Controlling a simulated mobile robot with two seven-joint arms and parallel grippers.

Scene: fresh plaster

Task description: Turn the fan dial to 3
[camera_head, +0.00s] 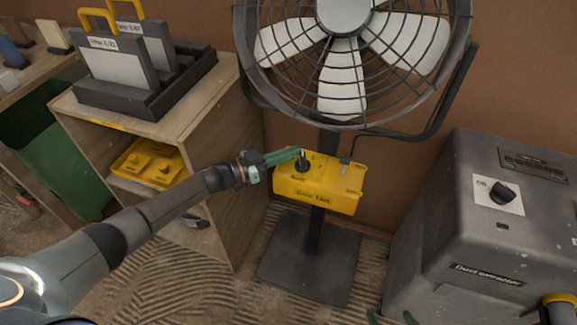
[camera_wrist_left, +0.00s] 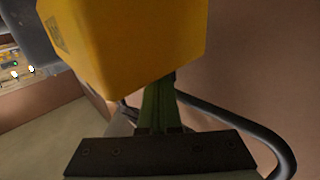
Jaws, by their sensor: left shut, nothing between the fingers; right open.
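The yellow fan control box (camera_head: 330,187) is fixed on the fan's post and is labelled as a fan. Its black dial (camera_head: 303,164) is on the top face, at the left. The numbers around it are too small to read. My left gripper (camera_head: 296,153) is shut and empty, with its green fingertips right at the dial; I cannot tell whether they touch it. In the left wrist view, the green fingers (camera_wrist_left: 158,104) reach up behind the yellow box (camera_wrist_left: 130,45), which hides their tips and the dial. My right gripper (camera_head: 391,318) shows only two separated green fingertips at the bottom edge.
The caged fan (camera_head: 343,75) stands above the box on a dark base plate (camera_head: 308,258). A wooden cabinet (camera_head: 205,215) with a filter rack (camera_head: 150,98) stands at left.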

